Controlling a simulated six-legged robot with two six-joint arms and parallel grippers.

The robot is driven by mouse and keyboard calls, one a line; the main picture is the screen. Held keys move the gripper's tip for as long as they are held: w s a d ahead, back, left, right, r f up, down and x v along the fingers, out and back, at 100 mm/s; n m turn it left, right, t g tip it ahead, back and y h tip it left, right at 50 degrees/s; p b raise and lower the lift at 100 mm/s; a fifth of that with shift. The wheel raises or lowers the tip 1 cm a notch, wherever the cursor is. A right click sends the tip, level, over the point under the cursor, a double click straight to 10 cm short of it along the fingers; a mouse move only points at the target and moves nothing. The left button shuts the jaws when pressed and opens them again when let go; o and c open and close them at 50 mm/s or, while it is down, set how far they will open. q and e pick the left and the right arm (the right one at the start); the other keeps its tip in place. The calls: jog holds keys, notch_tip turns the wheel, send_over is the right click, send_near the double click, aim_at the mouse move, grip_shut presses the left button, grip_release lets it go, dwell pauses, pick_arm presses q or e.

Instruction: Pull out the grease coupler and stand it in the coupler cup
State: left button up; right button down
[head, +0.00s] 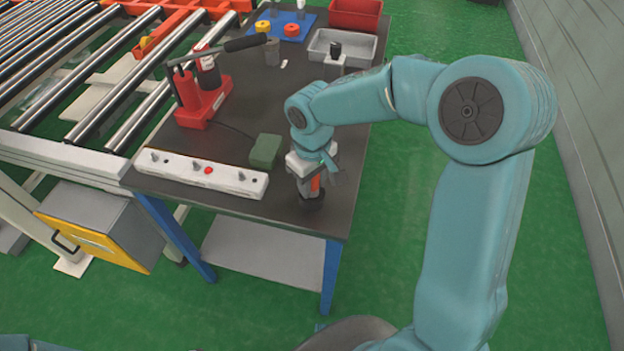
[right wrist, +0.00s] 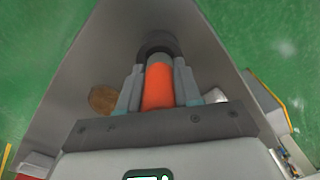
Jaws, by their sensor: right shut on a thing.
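My right gripper (head: 314,180) is shut on an orange cylinder, which looks like the grease coupler (head: 316,184), at the near right corner of the dark table. In the right wrist view the coupler (right wrist: 158,88) lies between the two grey fingers. A dark round piece, which may be the coupler cup (head: 312,203), is directly below it; it also shows as a dark ring (right wrist: 158,48) in the right wrist view. I cannot tell whether the coupler's end is inside it or only over it. My left gripper is not in view.
A white strip with pegs and a red button (head: 225,178) lies along the table's front edge. A green block (head: 265,150) is left of my gripper. A red stand with a black-handled lever (head: 203,103) is farther back. Grey and red bins (head: 342,48) stand at the far end.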

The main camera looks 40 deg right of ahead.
jog(key=shift+f+b, duration=0.45)
jog(key=shift+f, duration=0.1)
jog(key=c, duration=0.7)
grip_release()
notch_tip(320, 180, up, 16)
jog(key=p, duration=0.2)
jog(key=shift+r, duration=0.2)
jog(key=shift+s+f, duration=0.1)
jog(key=shift+s, duration=0.05)
